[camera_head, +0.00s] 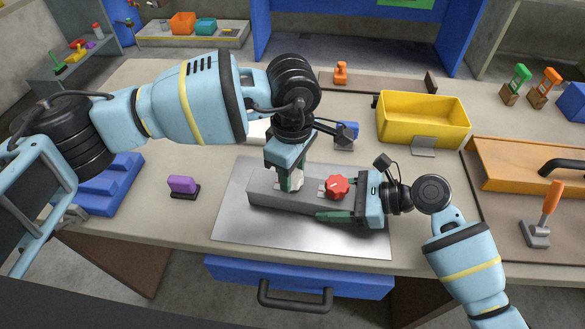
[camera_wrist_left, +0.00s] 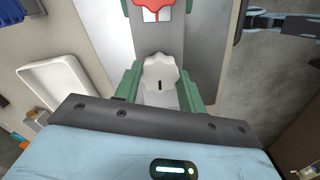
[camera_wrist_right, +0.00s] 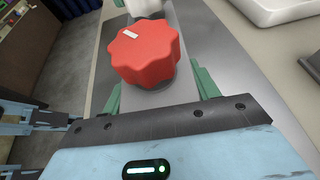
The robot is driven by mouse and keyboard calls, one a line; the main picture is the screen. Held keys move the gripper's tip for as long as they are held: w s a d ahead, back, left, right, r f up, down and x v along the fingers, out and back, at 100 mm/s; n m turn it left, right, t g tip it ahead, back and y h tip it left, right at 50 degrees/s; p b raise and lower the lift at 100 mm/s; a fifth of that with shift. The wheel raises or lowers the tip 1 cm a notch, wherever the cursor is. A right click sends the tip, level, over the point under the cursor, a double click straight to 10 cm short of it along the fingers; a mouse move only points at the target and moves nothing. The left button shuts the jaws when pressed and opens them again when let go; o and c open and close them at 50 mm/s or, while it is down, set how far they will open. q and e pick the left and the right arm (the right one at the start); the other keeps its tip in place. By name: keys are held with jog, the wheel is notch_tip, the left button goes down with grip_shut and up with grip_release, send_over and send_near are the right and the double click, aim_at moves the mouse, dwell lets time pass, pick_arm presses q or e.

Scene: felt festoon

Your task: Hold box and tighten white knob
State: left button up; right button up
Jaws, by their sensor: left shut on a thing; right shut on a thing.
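A long grey box (camera_head: 265,194) lies on a metal plate (camera_head: 237,233) on the table. A white knob (camera_head: 298,181) and a red knob (camera_head: 337,186) stand on its top. My left gripper (camera_head: 291,180) comes from above and is shut on the white knob; in the left wrist view the white knob (camera_wrist_left: 160,75) sits between its green fingers. My right gripper (camera_head: 335,205) comes from the right and is shut on the box's right end, its fingers along both sides. In the right wrist view the red knob (camera_wrist_right: 145,52) stands between and above the fingers, apart from them.
A yellow bin (camera_head: 423,120) stands behind on the right. A purple block (camera_head: 183,185) and blue tray (camera_head: 110,190) are at left. An orange-handled tool (camera_head: 545,215) and an orange case (camera_head: 530,165) are at right. A blue drawer (camera_head: 300,278) is below the table's front edge.

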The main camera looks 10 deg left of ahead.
dwell(0.5)
pick_arm(q)
jog(key=o, duration=1)
jog(key=shift+r, duration=0.1)
notch_tip(320, 180, up, 12)
jog(key=shift+f, duration=0.1)
notch_tip(320, 180, up, 6)
jog(key=shift+w+a+r, duration=0.15)
jog(key=shift+a+r, duration=0.2)
jog(key=shift+a, duration=1.3)
jog(key=shift+w+a+r, duration=0.2)
jog(key=shift+a+r, duration=0.1)
jog(key=shift+a, duration=1.4)
jog(key=shift+w+a+r, duration=0.15)
jog(key=shift+a+r, duration=0.2)
jog(key=shift+a, duration=1.3)
